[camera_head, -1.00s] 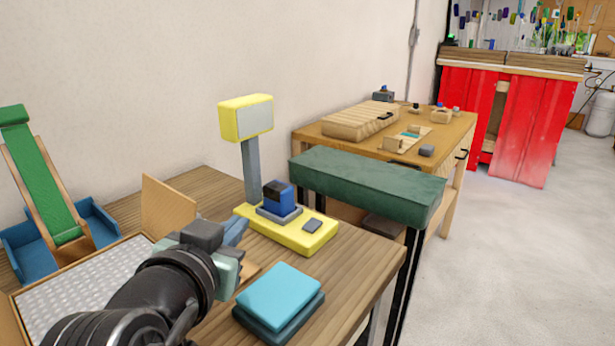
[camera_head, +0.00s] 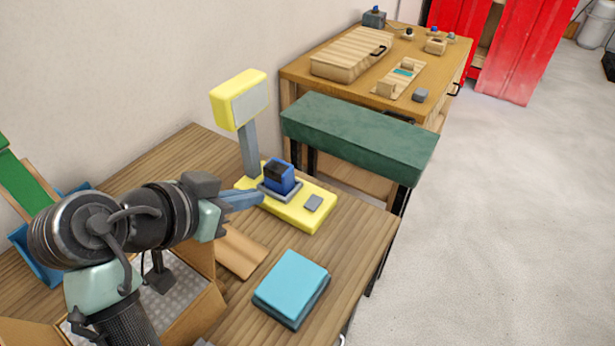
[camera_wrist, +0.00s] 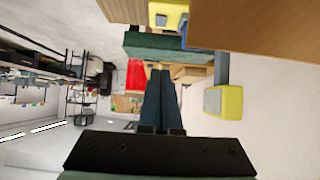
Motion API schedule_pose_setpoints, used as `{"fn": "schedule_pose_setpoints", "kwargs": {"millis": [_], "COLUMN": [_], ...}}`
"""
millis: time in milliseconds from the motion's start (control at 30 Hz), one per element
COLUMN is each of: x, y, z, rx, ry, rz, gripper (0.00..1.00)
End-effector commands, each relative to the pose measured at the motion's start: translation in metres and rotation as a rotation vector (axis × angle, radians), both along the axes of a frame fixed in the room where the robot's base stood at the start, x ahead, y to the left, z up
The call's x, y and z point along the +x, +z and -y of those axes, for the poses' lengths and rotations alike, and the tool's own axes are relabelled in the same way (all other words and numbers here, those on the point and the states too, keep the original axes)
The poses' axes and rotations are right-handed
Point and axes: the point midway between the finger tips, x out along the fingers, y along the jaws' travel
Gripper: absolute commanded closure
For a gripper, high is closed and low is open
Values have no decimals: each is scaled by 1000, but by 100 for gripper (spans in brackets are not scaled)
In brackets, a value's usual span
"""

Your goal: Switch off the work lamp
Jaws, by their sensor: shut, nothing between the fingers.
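The work lamp has a yellow base (camera_head: 300,217), a grey post (camera_head: 249,152) and a yellow head (camera_head: 238,98) with a pale grey panel; I cannot tell whether it is lit. A blue rocker with a dark top (camera_head: 280,177) sits in a grey frame on the base. A small flat grey piece (camera_head: 313,203) lies nearer the base's front. My gripper (camera_head: 260,198) is shut and empty, its blue-grey fingers pointing right, close to the base's left side by the rocker. I cannot tell if they touch. In the wrist view, the lamp head (camera_wrist: 223,103) is right of the shut fingers (camera_wrist: 161,74).
A stack with a light blue top (camera_head: 292,283) lies in front of the lamp. A wooden board (camera_head: 240,252) and an open box (camera_head: 196,316) are beneath my arm. A green-topped bench (camera_head: 360,137) and a wooden worktable (camera_head: 445,50) stand behind. Floor at right is clear.

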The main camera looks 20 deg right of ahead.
Motion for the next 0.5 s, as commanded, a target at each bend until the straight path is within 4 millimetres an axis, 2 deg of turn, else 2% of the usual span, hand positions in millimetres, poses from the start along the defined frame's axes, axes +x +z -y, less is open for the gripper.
{"fn": "schedule_pose_setpoints", "kwargs": {"millis": [367,500], "x": [0,4], "y": [-1,-7], "z": [1,8], "rx": [0,0], "ry": [-5,-6], "rz": [-3,-4], "gripper": [100,100]}}
